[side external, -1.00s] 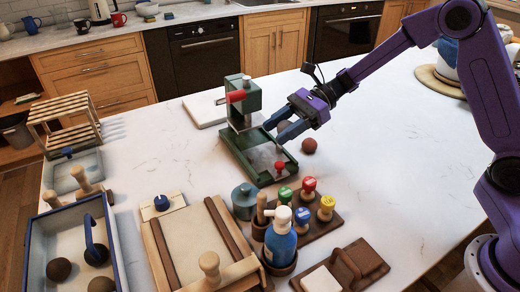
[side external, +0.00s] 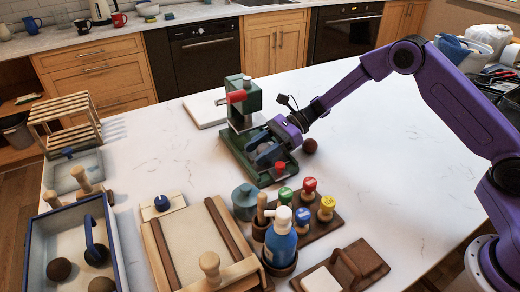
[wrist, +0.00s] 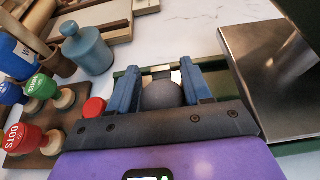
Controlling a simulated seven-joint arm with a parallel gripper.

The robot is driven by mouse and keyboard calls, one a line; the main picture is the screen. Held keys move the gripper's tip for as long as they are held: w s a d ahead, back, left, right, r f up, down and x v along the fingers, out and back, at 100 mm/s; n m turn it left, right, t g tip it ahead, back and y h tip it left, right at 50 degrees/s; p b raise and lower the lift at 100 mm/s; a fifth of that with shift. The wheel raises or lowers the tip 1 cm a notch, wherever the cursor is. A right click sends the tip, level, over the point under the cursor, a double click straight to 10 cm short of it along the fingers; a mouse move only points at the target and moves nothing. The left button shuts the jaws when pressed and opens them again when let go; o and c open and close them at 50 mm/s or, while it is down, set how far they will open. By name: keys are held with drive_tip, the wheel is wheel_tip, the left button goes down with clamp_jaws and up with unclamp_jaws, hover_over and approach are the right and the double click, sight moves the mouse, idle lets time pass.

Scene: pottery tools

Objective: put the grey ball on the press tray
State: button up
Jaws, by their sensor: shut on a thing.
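The grey ball (wrist: 162,96) sits between the two blue fingers of my gripper (wrist: 160,76) in the wrist view. My gripper is shut on it. In the side view my gripper (side external: 264,153) is low over the press tray (side external: 236,152), and its fingers mostly hide the ball. The tray has a green frame, with a red knob (side external: 280,167) at its near right corner; the knob shows left of the fingers in the wrist view (wrist: 94,107). I cannot tell whether the ball touches the tray.
The green press post (side external: 240,100) with a red handle stands at the tray's back. A blue-grey jar (side external: 244,200), coloured stamps (side external: 309,186) and a blue bottle (side external: 281,240) stand in front.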

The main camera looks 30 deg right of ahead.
drive_tip(key=o, duration=1.1)
